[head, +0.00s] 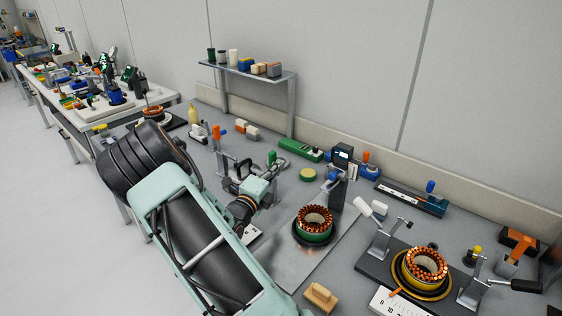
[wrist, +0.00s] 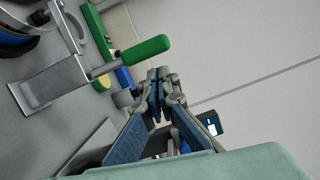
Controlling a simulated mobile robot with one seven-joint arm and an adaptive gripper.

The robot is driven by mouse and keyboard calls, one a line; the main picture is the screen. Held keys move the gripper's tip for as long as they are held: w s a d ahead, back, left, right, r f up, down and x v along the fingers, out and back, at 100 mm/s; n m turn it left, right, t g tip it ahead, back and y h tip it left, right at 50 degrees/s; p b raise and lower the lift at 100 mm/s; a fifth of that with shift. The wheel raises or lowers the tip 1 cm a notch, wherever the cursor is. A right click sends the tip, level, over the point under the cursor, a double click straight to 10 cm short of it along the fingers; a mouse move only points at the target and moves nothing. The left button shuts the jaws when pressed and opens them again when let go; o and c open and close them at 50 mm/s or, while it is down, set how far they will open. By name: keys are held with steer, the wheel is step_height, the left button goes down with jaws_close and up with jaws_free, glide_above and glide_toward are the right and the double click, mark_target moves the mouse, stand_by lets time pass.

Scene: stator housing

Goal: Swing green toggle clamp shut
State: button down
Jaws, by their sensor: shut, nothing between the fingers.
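The green toggle clamp shows in the wrist view as a green handle (wrist: 145,50) on a metal lever, with its grey bracket (wrist: 50,86) to the left. In the head view, its green handle (head: 271,158) stands upright just past the end of my arm. My gripper (wrist: 158,76) is shut and empty, with its fingertips just below and right of the handle in the wrist view. A small gap shows there, though depth is hard to judge. In the head view my wrist hides much of the clamp's base, and the fingers are hard to make out.
A copper-wound stator (head: 315,222) sits on a plate to the right. Another stator (head: 424,266) stands in a fixture with white-handled and black-handled clamps. An orange-handled clamp (head: 217,132) is behind my arm. A shelf (head: 250,72) stands at the wall.

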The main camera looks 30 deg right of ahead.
steer(key=shift+w+a+r+p, duration=0.25)
steer(key=shift+w+r+p, duration=0.05)
steer(key=shift+w+p, duration=0.35)
steer(key=shift+a, duration=0.1)
stand_by(0.3)
